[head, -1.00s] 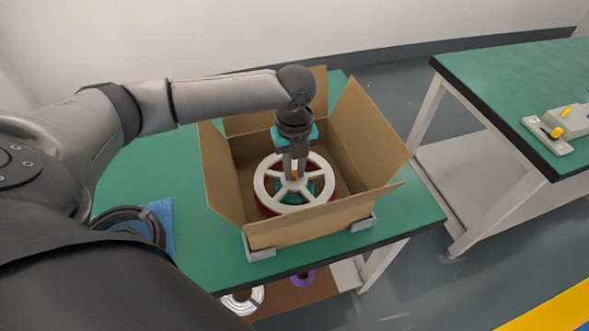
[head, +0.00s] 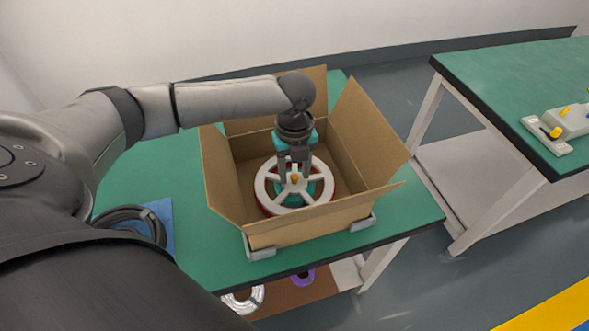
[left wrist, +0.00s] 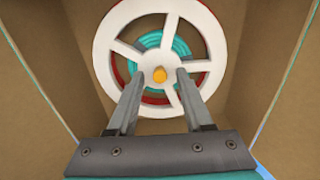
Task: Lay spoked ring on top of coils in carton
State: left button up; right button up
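The white spoked ring (head: 267,195) lies flat in the open carton (head: 225,178), on top of the coils. A red coil (left wrist: 119,71) shows at its edge and a teal coil (left wrist: 150,41) shows between its spokes; the rest of them is hidden under it. An orange knob (head: 294,179) stands at the ring's hub. My left gripper (head: 293,175) points down into the carton, open. In the left wrist view its two fingers (left wrist: 157,80) stand on either side of the knob with gaps. My right gripper is out of view.
The carton's flaps stand open around the opening. It sits on a green table (head: 165,165) between grey corner brackets (head: 259,252). A black coil (head: 135,219) lies at the left. Another green table (head: 500,75) stands to the right, across a gap.

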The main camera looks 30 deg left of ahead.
aim_at(295, 176)
pick_arm(q)
jog(key=shift+r, duration=0.1)
jog(key=shift+r, duration=0.3)
notch_tip(295, 176, up, 12)
jog(key=p, duration=0.3)
jog(key=shift+r, duration=0.25)
